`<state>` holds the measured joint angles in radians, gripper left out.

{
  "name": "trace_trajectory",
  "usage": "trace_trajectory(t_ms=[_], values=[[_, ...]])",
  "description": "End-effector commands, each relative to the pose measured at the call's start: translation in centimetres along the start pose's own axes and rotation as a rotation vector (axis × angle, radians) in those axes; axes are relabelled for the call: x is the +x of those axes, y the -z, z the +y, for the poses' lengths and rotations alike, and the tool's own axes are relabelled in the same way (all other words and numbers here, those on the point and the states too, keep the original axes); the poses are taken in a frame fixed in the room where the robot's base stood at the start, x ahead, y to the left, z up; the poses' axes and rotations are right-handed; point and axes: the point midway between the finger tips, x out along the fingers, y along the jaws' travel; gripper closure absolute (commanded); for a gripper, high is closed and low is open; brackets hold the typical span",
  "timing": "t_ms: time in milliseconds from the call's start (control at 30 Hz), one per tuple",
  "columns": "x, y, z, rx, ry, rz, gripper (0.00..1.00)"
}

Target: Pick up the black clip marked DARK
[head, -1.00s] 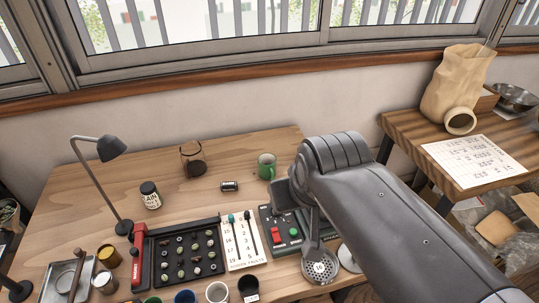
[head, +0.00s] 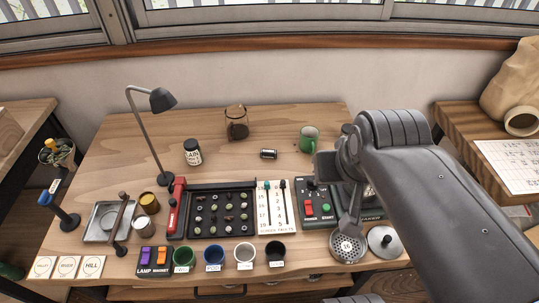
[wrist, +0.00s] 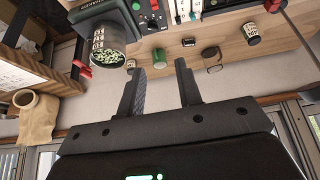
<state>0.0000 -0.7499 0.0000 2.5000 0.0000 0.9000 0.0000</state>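A small black piece (head: 268,154) with a pale face lies on the wooden desk behind the black sample tray; it looks like the black clip, but its marking is too small to read. It also shows in the wrist view (wrist: 188,42), beyond my fingers. My gripper (wrist: 158,88) has its two fingers apart with nothing between them, and the clip is well away from them. In the head view my arm reaches over the right part of the desk and hides most of the gripper.
A glass with dark contents (head: 236,126), a labelled jar (head: 192,152) and a green mug (head: 309,139) stand around the clip. A desk lamp (head: 162,100) is at left. Nearer are the black tray (head: 215,188), a control box (head: 317,205) and a row of cups, including a black one (head: 276,252).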

Motion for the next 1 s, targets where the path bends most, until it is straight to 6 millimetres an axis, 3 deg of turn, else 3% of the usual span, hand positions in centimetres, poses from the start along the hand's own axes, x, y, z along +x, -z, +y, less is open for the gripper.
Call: trace_trajectory(t_ms=[200,800,1000], values=[[0.00,0.00,0.00,0.000,0.000,0.000,0.68],[0.00,0.00,0.00,0.000,0.000,0.000,0.19],[0.00,0.00,0.00,0.000,0.000,0.000,0.18]])
